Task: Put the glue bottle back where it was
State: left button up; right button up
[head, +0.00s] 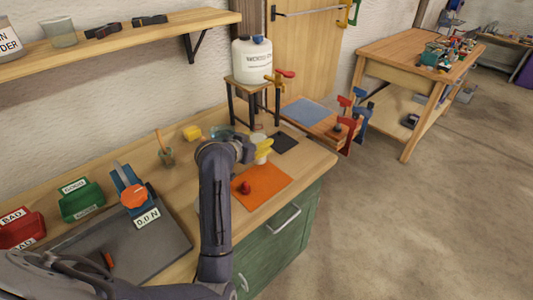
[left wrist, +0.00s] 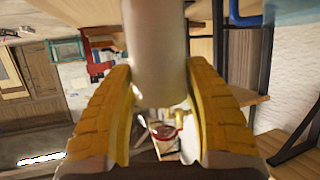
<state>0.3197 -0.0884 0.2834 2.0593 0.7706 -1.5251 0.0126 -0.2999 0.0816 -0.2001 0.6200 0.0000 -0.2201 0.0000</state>
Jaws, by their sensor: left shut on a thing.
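My left gripper (head: 262,150) is over the workbench, between the orange mat (head: 272,192) and the stool under the jug. Its yellow fingers (left wrist: 160,115) are closed on a pale cylindrical body, which I take to be the glue bottle (left wrist: 160,50). In the head view only a little of the bottle (head: 259,138) shows beside the fingers. I cannot tell whether its base touches the bench. A small dark square pad (head: 286,142) lies just right of the gripper. My right gripper is not in view.
A white jug (head: 252,62) with a red-handled tap (head: 284,73) stands on a stool behind the gripper. A red object (head: 244,187) lies on the orange mat. A glass dish (head: 220,131) and a yellow block (head: 192,133) stand left. Clamps (head: 354,110) stand at right.

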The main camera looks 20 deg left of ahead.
pick_arm(q)
jog(key=d+r+n+y, duration=0.2)
jog(key=d+r+y, duration=0.1)
jog(key=d+r, duration=0.15)
jog(key=shift+n, duration=0.3)
jog(key=shift+s+d+f, duration=0.1)
jog(key=shift+s+f, duration=0.05)
jog(key=shift+f, duration=1.2)
jog(key=shift+s+d+f, duration=0.15)
jog(key=shift+f, duration=1.2)
jog(key=shift+s+d+f, duration=0.1)
jog(key=shift+s+f, duration=0.05)
jog(key=shift+f, duration=1.2)
jog(key=shift+f, duration=0.15)
jog(key=o, duration=1.5)
jog(key=shift+v, duration=3.8)
